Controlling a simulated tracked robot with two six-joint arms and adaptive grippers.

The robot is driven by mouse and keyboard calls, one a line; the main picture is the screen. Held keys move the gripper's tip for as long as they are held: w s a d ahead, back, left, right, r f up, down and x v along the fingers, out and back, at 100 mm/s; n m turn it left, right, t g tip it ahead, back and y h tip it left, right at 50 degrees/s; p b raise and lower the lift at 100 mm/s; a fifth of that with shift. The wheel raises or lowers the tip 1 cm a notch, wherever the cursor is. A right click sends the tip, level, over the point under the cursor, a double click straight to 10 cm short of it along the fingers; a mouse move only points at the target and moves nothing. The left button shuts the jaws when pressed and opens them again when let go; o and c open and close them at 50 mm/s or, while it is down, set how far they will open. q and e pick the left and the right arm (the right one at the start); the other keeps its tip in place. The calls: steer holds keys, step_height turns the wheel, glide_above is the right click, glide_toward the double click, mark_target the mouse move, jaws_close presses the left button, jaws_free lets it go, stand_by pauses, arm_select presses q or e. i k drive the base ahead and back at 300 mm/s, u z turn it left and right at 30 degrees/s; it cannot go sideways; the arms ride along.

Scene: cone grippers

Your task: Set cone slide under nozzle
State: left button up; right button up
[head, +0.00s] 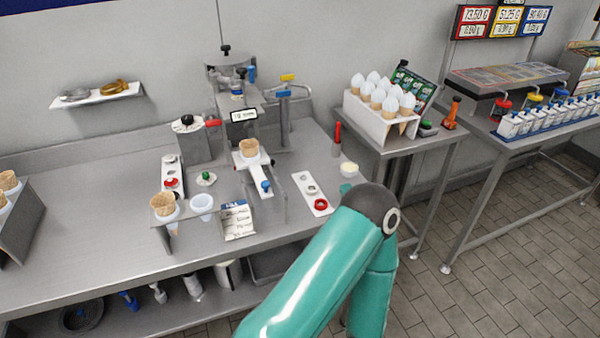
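A waffle cone (250,147) stands upright in the white slide (257,170) on the dispenser. The slide has a blue knob (265,187) at its front end. The dispenser (238,97), with a small display, rises just behind the cone. The nozzle itself is too small to make out, so I cannot tell whether the cone is exactly below it. One teal arm of mine bends across the lower middle, in front of the bench. Neither gripper shows in the head view.
A cone holder (165,222) with a waffle cone and a white cup (202,204) stand at the front left. A white panel with a red button (320,205) lies right of the slide. A rack of filled cones (372,122) stands on the right table.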

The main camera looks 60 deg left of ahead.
mark_target(253, 164)
steer(key=z, duration=0.35)
steer(key=i, duration=0.45)
steer(key=u, duration=1.85)
steer(key=i, duration=0.15)
steer(key=u, duration=1.95)
steer(key=i, duration=0.55)
steer(key=z, duration=0.2)
